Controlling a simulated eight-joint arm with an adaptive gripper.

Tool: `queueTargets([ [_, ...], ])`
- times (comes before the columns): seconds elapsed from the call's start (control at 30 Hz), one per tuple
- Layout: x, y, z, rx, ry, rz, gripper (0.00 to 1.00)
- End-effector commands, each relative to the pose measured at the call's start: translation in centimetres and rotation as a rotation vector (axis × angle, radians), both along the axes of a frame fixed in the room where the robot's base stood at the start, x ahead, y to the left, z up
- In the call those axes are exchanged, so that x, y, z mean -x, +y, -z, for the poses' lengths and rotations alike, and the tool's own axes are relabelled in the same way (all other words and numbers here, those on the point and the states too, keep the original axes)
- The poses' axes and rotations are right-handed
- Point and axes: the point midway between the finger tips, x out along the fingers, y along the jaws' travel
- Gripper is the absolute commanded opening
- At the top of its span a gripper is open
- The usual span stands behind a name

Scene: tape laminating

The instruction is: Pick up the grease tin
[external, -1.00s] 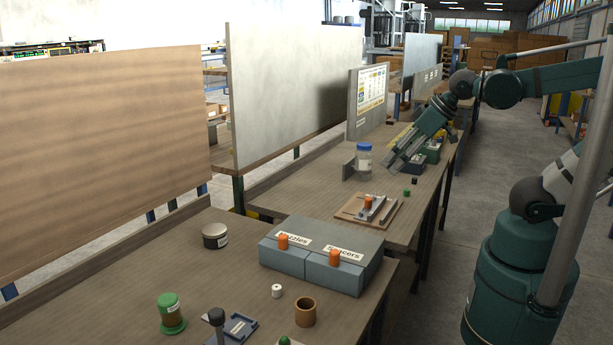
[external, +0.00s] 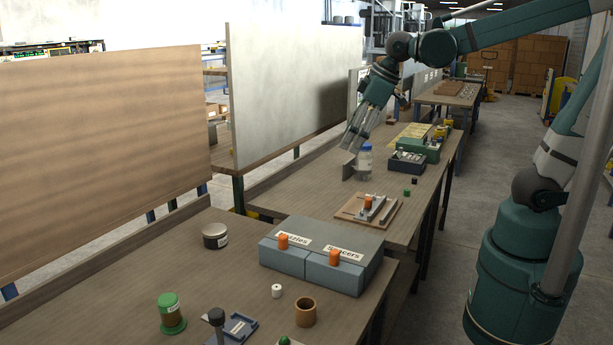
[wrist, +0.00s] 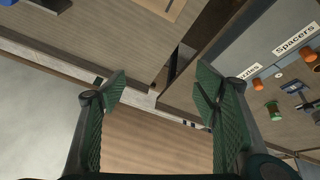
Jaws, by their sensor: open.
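A low round tin (external: 215,236) with a dark lid and a pale label stands upright on the near bench, left of the grey-blue boxes; I take it to be the grease tin. My gripper (external: 354,140) is open and empty above the farther bench, well away from the tin and close to a clear jar with a blue lid. In the wrist view my gripper (wrist: 160,92) shows two spread fingers with nothing between them. I cannot make out the tin in the wrist view.
Grey-blue boxes (external: 317,260) labelled Spacers, with orange knobs, stand right of the tin. The jar (external: 364,160) stands below my gripper. Tall panels rise behind the benches.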

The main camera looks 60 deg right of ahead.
Motion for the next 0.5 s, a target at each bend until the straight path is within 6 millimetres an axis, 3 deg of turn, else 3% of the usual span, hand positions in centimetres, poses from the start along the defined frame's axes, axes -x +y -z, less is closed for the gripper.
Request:
queueTargets([
  [0.5,-7.9,5.5,-1.0,0.081,0.080,-0.226,0.61],
])
